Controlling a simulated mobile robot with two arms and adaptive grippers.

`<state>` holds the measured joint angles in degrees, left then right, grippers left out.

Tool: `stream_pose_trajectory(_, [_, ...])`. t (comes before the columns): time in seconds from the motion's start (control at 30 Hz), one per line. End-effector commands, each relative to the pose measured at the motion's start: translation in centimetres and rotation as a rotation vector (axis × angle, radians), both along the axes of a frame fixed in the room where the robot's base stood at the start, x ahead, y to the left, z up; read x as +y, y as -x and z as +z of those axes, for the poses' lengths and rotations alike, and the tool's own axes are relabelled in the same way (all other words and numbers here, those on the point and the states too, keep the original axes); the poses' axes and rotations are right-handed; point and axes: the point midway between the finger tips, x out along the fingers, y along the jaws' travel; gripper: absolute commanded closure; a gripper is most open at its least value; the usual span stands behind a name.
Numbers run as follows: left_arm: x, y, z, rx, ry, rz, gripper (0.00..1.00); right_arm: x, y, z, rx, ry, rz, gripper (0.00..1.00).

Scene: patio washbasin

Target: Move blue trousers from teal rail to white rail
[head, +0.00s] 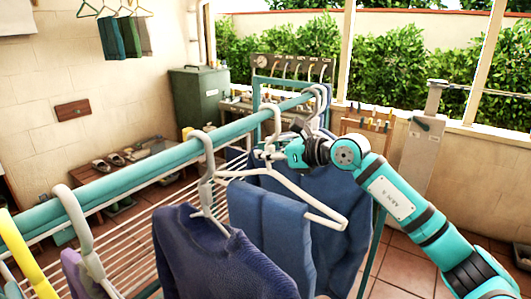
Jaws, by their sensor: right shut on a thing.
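The teal rail (130,172) runs from the left foreground to the back centre. The blue trousers (272,228) hang folded over the bar of a white hanger (315,205). The hanger's hook is at the teal rail; I cannot tell whether it still bears on it. My right gripper (266,152) comes in from the right and is shut on this hanger just below its hook, above the trousers. My left gripper is not in view. I cannot make out a separate white rail for certain.
A navy sweater (215,258) hangs in front of the trousers, and another blue garment (345,215) hangs behind them, both close. A grey hanger (78,235) and a yellow hanger (25,255) are at the left. A green bin (197,98) stands behind. Tiled floor shows at the lower right.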

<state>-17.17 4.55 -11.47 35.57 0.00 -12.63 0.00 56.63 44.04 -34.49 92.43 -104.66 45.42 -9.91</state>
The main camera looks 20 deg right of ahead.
Motion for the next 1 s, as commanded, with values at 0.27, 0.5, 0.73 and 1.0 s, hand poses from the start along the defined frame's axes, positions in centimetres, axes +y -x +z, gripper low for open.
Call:
stream_pose_trajectory(0.27, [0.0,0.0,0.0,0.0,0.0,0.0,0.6,0.0,0.0,0.0,0.001,-0.001,0.0,1.0])
stream_pose_trajectory(0.5, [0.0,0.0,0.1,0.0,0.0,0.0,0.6,0.0,0.0,0.4,-0.005,-0.003,-0.001,1.0])
stream_pose_trajectory(0.73, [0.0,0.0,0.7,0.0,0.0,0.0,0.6,0.0,0.0,1.3,-0.005,-0.003,-0.001,1.0])
stream_pose_trajectory(1.0, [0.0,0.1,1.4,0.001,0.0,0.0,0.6,0.0,0.0,2.7,-0.006,-0.003,-0.001,1.0])
